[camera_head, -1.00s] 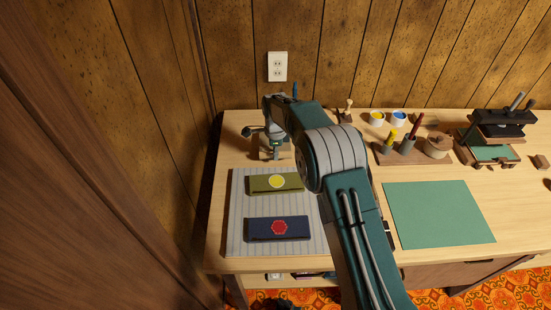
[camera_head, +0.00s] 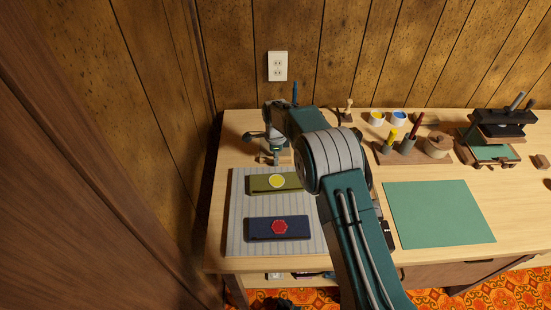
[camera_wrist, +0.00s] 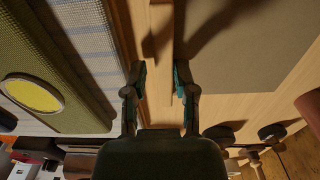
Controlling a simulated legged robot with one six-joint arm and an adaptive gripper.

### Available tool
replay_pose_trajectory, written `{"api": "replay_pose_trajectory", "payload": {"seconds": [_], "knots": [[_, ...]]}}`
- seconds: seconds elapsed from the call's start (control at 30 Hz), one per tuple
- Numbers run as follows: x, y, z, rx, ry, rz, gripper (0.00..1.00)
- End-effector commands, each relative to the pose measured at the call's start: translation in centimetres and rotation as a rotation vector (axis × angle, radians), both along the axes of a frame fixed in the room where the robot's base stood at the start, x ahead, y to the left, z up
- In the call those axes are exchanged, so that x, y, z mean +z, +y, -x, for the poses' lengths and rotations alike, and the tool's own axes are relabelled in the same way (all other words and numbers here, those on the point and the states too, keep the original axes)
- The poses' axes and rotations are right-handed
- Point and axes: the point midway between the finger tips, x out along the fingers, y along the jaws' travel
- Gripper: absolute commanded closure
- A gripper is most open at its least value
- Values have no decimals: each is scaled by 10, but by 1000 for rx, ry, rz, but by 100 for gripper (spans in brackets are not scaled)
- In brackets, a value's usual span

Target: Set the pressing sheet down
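My gripper (camera_wrist: 160,75) points down over the back left of the table, just behind the striped mat (camera_head: 237,232). In the wrist view its two fingers stand apart, with bare wood and a shadow showing between them. A flat tan sheet (camera_wrist: 245,50), which looks like the pressing sheet, lies to the right of the fingers in the wrist view. Its near edge runs close to the right finger; I cannot tell whether they touch. In the head view I cannot make the sheet out clearly. My arm hides part of the table there.
An olive bundle with a yellow disc (camera_head: 262,187) and a navy bundle with a red disc (camera_head: 259,229) lie on the mat. A green mat (camera_head: 440,215) lies to the right. A tool tray (camera_head: 400,158) and small press (camera_head: 500,125) stand behind it.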

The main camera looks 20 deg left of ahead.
Motion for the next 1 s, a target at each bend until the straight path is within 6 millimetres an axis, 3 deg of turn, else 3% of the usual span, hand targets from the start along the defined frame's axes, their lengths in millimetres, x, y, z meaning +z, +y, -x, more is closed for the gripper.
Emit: {"api": "replay_pose_trajectory", "payload": {"seconds": [0.5, 0.7, 0.93, 1.0], "knots": [[99, 0, -1, 0, -3, -2, 64], [114, 0, -1, 0, -1, 0, 64], [117, -1, -1, 3, -2, -1, 64], [128, -9, -1, 20, -11, -6, 64]]}}
